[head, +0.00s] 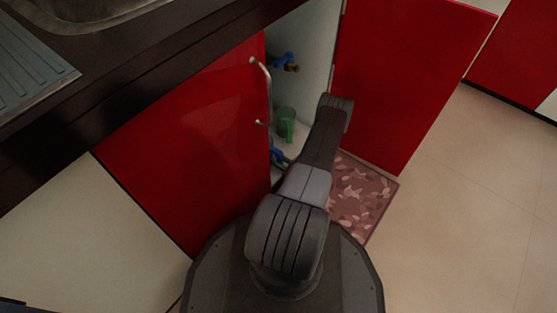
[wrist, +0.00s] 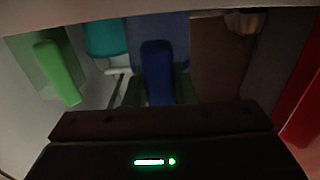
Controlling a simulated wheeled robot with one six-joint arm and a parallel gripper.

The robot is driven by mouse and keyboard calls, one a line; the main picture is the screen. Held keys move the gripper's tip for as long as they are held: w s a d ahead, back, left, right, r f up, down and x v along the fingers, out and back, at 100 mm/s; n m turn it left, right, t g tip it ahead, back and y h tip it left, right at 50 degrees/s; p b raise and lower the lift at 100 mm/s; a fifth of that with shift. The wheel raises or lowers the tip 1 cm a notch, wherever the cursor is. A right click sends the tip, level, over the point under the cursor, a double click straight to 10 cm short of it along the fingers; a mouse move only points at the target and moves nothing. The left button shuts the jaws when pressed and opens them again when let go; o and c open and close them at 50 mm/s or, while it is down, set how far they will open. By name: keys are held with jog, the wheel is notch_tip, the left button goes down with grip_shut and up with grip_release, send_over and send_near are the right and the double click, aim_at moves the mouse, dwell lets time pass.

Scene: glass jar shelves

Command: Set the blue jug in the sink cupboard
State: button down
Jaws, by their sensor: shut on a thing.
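The sink cupboard stands open below the counter, with one red door (head: 195,140) at left and another (head: 410,80) at right. My arm reaches into the opening, and my gripper is hidden behind it in the head view. In the wrist view my gripper (wrist: 160,95) is shut on the blue jug (wrist: 157,70), whose dark blue handle-like part stands at the middle. A bit of blue low in the opening (head: 278,155) may be the same jug. Whether the jug touches the cupboard floor cannot be told.
A green item (head: 286,122) stands inside the cupboard; green also shows at left in the wrist view (wrist: 57,72), beside a teal item (wrist: 110,38). A blue-handled valve (head: 285,60) is on the inner wall. A patterned mat (head: 362,195) lies before the opening.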

jog(key=c, duration=1.1)
grip_release()
jog(key=shift+c, duration=0.2)
jog(key=v, duration=0.8)
dwell(0.6)
jog(key=shift+f, duration=0.1)
jog(key=p+v, duration=0.2)
jog(key=v, duration=1.1)
jog(key=shift+s+d+p, duration=0.15)
jog(key=shift+d+p, duration=0.2)
jog(key=shift+p, duration=0.05)
jog(key=b+x, duration=0.2)
jog(key=x, duration=1.1)
jog(key=shift+a+b, duration=0.35)
jog(key=shift+b, duration=0.05)
